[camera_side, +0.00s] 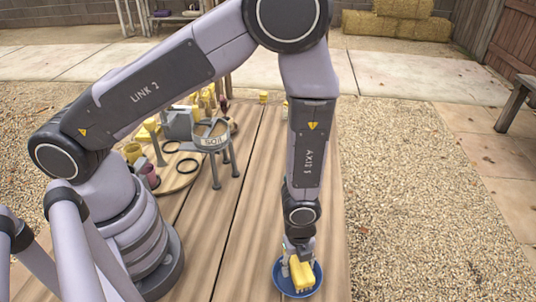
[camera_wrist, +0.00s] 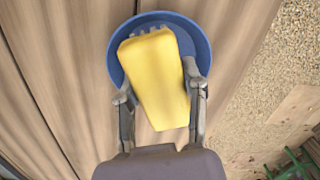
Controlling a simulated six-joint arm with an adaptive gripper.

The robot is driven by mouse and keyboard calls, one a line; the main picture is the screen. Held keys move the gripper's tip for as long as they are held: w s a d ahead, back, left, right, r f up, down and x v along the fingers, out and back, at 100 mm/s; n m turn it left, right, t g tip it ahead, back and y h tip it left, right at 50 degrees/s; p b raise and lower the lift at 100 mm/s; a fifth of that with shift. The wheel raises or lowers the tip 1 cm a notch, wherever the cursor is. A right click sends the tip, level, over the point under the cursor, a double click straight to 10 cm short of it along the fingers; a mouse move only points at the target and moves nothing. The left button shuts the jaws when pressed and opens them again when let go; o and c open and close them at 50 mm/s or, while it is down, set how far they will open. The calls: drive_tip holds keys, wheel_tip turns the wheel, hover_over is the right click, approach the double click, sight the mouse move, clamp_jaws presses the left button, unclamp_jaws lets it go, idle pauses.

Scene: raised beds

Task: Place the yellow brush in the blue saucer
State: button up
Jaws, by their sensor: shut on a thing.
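The yellow brush (camera_side: 301,272) is between the two fingers of my gripper (camera_side: 298,262), which is shut on it. In the wrist view the brush (camera_wrist: 155,80) is a yellow block with short bristle-like bumps at its far end, and the gripper fingers (camera_wrist: 163,95) close on its two sides. The blue saucer (camera_side: 279,283) lies on the table below the brush. In the wrist view the saucer (camera_wrist: 200,45) shows behind the far part of the brush, whose near end reaches past the rim. I cannot tell whether the brush touches the saucer.
The wooden table (camera_side: 235,240) is bare left of the saucer, and its right edge is close by. A round board (camera_side: 180,183) with cups and dark rings, and a legged stand with a sieve-like top (camera_side: 212,135), are further back left.

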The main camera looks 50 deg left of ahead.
drive_tip(key=shift+f, duration=0.2)
drive_tip(key=o, duration=1.2)
drive_tip(key=shift+r, duration=0.1)
wheel_tip(320, 180, up, 13)
wheel_tip(320, 180, up, 8)
drive_tip(key=n+t, duration=0.1)
drive_tip(key=n, duration=0.3)
hover_over(296, 261)
drive_tip(key=w+a, duration=0.2)
drive_tip(key=a, duration=0.3)
drive_tip(key=a+r+n+t, duration=0.1)
drive_tip(key=a+r+n, duration=0.5)
drive_tip(key=a+r, duration=0.15)
drive_tip(key=s+a+r+n+t, duration=0.1)
drive_tip(key=s+a+r+n, duration=0.2)
drive_tip(key=s+n, duration=0.1)
drive_tip(key=s+a+r+n+t, duration=0.1)
drive_tip(key=s+a+r+n, duration=0.2)
drive_tip(key=s+a+n, duration=0.1)
drive_tip(key=s+a+r+n+t, duration=0.1)
drive_tip(key=s+a+r+n, duration=0.2)
drive_tip(key=s+r+n, duration=0.1)
drive_tip(key=shift+s+a, duration=0.15)
drive_tip(key=shift+s, duration=0.25)
